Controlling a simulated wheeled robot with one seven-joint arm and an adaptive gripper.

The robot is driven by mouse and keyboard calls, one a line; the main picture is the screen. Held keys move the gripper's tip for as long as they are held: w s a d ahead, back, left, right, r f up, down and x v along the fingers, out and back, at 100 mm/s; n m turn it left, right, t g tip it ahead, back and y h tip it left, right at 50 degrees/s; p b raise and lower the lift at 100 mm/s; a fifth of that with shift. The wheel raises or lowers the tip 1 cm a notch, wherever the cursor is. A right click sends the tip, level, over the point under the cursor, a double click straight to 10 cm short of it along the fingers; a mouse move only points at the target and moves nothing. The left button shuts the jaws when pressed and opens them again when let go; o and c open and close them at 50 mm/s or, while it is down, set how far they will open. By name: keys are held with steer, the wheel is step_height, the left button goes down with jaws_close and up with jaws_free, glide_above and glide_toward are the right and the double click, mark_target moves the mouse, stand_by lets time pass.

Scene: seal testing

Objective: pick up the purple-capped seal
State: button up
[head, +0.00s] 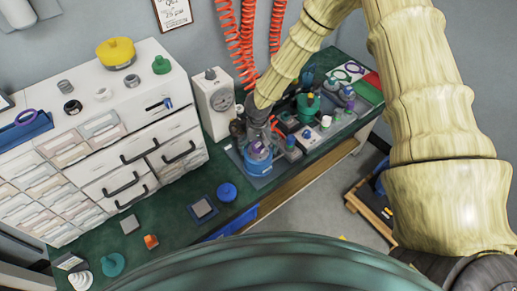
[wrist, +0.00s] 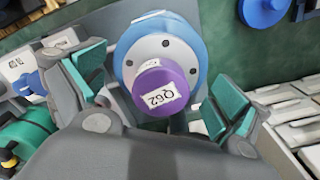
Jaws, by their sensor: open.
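The purple-capped seal (wrist: 160,87) shows in the wrist view with a white label reading Q62 on its cap. Below the cap is a light grey disc with dark holes, set on a round blue base (wrist: 192,31). My gripper (wrist: 160,95) is open, with its teal finger pads on either side of the purple cap and apart from it. In the head view the purple cap (head: 258,149) and the blue base (head: 258,167) show small on the green bench. My gripper (head: 260,128) is above them there and partly hides them.
A white gauge box (head: 213,103) stands just left of my gripper. To the right are several fittings, including a green one (head: 308,105). A white drawer cabinet (head: 105,142) fills the left. A blue knob-topped disc (head: 227,192) lies on the bench in front. Red coiled hoses (head: 240,45) hang behind.

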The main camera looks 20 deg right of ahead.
steer(key=shift+f, duration=0.35)
steer(key=shift+c, duration=0.2)
steer(key=c, duration=1.4)
steer(key=shift+c, duration=0.2)
steer(key=shift+w+r, duration=0.1)
steer(key=shift+r+b, duration=0.45)
steer(key=shift+r, duration=0.4)
steer(key=shift+s+a+r+b, duration=0.1)
steer(key=shift+r+b, duration=0.1)
steer(key=shift+r, duration=0.2)
steer(key=shift+s+a+r+b, duration=0.1)
steer(key=shift+r+b, duration=0.1)
steer(key=shift+r, duration=0.2)
steer(key=s+a+r+b, duration=0.1)
steer(key=s+a+b, duration=0.15)
steer(key=s, duration=0.45)
steer(key=s+a+r+b, duration=0.1)
steer(key=s+a+b, duration=0.1)
steer(key=s+a, duration=0.35)
steer(key=shift+s+d+r+p, duration=0.25)
steer(key=shift+s+r+p, duration=0.05)
steer(key=shift+r+p, duration=0.45)
steer(key=shift+s+d+r+p, duration=0.3)
steer(key=shift+r+p, duration=0.3)
steer(key=shift+r, duration=0.2)
steer(key=shift+s+d+r+p, duration=0.25)
steer(key=shift+r+p, duration=0.45)
steer(key=shift+r, duration=0.05)
